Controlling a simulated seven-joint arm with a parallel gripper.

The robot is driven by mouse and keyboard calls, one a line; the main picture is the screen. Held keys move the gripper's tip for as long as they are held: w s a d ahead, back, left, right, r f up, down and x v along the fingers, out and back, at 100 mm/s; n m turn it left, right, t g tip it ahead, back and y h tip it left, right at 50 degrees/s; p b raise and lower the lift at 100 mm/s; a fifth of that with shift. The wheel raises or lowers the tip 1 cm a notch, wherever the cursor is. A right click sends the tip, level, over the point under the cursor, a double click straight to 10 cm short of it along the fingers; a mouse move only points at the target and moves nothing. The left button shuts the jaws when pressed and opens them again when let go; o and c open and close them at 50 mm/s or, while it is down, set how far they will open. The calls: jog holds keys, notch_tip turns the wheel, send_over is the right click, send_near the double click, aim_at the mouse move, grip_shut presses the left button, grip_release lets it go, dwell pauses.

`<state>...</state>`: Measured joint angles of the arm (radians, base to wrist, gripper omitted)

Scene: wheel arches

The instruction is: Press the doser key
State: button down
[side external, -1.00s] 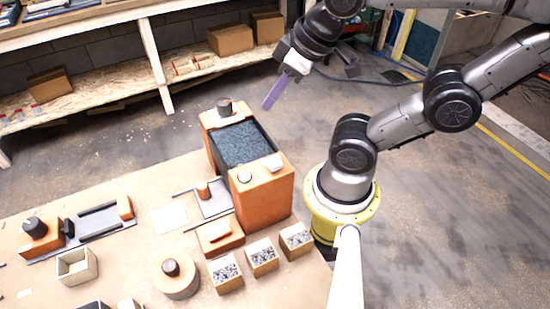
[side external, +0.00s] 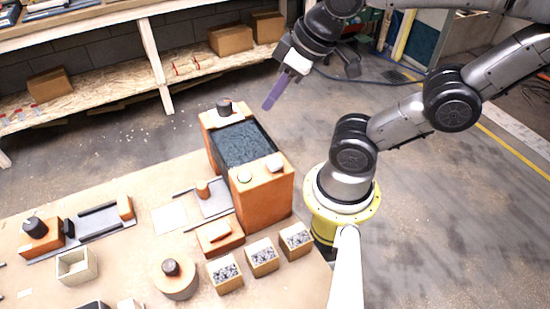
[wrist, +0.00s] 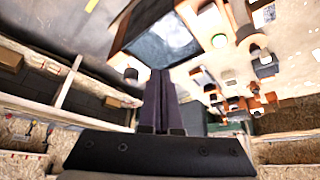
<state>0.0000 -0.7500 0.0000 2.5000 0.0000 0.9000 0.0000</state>
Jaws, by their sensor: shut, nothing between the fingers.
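The orange doser machine (side external: 265,205) stands on the table with an open, dark-filled hopper (side external: 243,143). I cannot tell which of these is the doser key. My gripper (side external: 268,104) is shut and empty, in the air above and behind the hopper, touching nothing.
Several small speckle-filled boxes (side external: 262,257) and a round base with a dark knob (side external: 175,279) stand at the table's front. A rail fixture (side external: 95,223) and open box (side external: 76,266) are at left. A shelf (side external: 100,95) runs behind. Air around my gripper is clear.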

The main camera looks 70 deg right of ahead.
dwell(0.6)
notch_tip(320, 180, up, 3)
jog(key=m+g+y, duration=0.5)
jog(key=m+y, duration=0.4)
jog(key=m, duration=0.1)
send_over(275, 157)
jog(key=shift+f, duration=0.15)
jog(key=shift+f, duration=4.3)
jog(key=shift+f, duration=0.1)
